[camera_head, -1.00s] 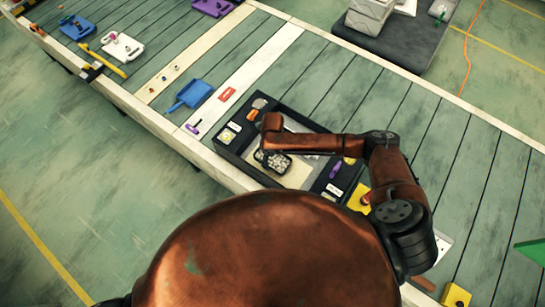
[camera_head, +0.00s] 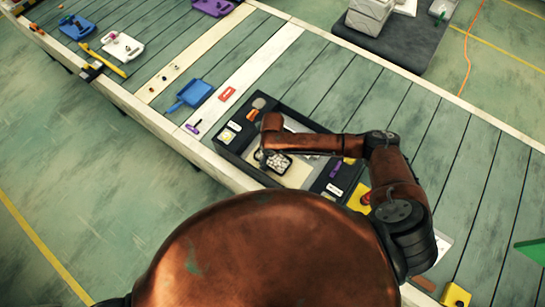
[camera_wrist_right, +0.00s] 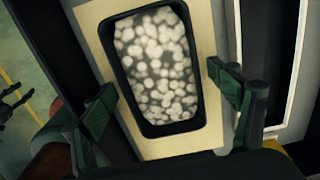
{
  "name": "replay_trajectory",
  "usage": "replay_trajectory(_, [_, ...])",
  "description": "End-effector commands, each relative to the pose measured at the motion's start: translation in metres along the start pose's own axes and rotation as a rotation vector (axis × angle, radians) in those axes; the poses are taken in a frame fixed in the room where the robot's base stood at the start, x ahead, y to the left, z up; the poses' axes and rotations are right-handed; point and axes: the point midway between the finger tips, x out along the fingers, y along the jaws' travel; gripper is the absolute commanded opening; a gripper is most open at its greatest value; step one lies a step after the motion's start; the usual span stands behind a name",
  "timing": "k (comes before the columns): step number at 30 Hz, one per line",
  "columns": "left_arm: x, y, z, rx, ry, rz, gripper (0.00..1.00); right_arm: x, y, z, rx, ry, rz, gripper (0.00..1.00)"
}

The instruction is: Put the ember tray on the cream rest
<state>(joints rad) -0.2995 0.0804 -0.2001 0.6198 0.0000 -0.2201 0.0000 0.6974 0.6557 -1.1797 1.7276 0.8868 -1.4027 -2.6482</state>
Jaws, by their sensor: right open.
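The ember tray (camera_head: 280,163) is a dark, tapered tray full of pale lumps. It appears to lie on the cream rest (camera_head: 299,177), inside the dark station frame on the line. In the right wrist view the tray (camera_wrist_right: 157,72) has cream rest (camera_wrist_right: 208,135) showing on both sides and below it. My right gripper (camera_wrist_right: 160,85) is open, its green-padded fingers apart on either side of the tray with gaps to it. In the head view the right gripper (camera_head: 266,155) is small and partly hidden at the tray's left end. My left gripper is out of view.
The dark station frame (camera_head: 224,152) surrounds the rest, with small labelled items on its sides. A blue dustpan-like tray (camera_head: 190,95) and a white strip lie farther left. A yellow button box (camera_head: 360,197) stands at the right. Bare slats lie beyond the frame.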

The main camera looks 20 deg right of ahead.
Motion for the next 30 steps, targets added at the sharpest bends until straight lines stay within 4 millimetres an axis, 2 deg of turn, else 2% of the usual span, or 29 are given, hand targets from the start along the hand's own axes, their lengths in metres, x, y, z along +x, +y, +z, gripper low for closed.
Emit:
replay_trajectory(5, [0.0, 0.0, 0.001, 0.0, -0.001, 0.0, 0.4, -0.027, -0.001, 0.002, -0.001, -0.005, -0.002, 0.82])
replay_trajectory(13, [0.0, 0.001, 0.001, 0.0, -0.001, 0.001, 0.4, -0.084, -0.001, 0.001, -0.001, -0.004, -0.002, 0.82])
replay_trajectory(18, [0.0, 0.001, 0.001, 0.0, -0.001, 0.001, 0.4, -0.109, 0.0, 0.001, -0.001, -0.002, -0.001, 0.82])
replay_trajectory(23, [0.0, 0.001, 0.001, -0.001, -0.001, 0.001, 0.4, -0.119, 0.0, 0.0, 0.0, -0.001, 0.0, 0.82])
replay_trajectory(30, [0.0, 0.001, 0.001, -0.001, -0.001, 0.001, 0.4, -0.12, 0.0, 0.0, 0.0, 0.0, 0.0, 0.82])
